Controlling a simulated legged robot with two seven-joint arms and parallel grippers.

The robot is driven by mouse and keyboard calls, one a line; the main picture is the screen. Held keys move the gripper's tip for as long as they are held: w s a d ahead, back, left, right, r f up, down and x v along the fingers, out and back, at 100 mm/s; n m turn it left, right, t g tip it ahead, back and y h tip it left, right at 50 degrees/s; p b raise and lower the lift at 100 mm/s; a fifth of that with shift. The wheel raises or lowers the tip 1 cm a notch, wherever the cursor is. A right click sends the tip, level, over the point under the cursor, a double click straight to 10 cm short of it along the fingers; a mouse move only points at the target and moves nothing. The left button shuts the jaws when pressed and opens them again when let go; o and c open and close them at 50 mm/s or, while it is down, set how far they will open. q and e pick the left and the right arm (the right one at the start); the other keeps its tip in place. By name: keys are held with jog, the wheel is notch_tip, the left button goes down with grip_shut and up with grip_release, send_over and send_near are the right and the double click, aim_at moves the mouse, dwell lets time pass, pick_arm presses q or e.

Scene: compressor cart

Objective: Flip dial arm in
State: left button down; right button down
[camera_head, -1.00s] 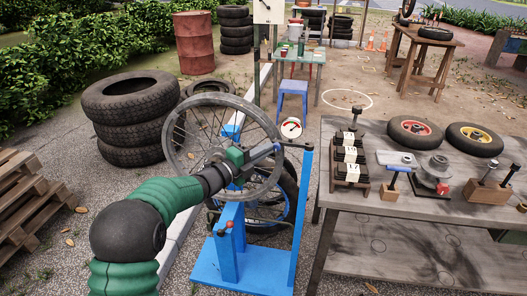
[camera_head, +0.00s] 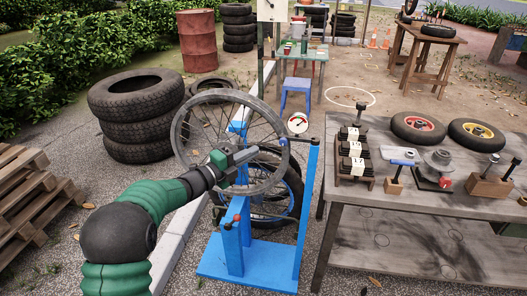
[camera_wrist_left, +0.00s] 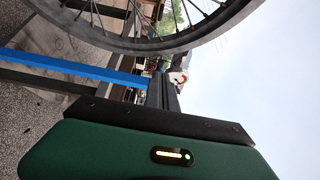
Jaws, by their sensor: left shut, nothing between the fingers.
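A short dark arm with a blue knob (camera_head: 283,142) reaches left from the post top toward the wheel. The spoked wheel (camera_head: 180,150) stands upright in the stand. My left gripper (camera_head: 258,150) is shut and empty, in front of the wheel, its tips just left of the knob. In the left wrist view the shut fingers (camera_wrist_left: 163,92) show below the rim (camera_wrist_left: 150,45), with the dial (camera_wrist_left: 178,77) beyond. My right gripper is out of view.
A grey workbench (camera_head: 350,222) stands close to the right, holding a numbered block rack (camera_head: 354,165) and two small wheels. Stacked tyres (camera_head: 135,95) stand behind left and pallets (camera_head: 30,195) lie far left. A blue stool (camera_head: 295,92) stands behind the stand.

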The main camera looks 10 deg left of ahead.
pick_arm(q)
jog(key=a, duration=0.1)
jog(key=s+a, duration=0.1)
jog(key=a, duration=0.2)
jog(key=shift+s+a+r, duration=0.1)
jog(key=shift+s+r, duration=0.2)
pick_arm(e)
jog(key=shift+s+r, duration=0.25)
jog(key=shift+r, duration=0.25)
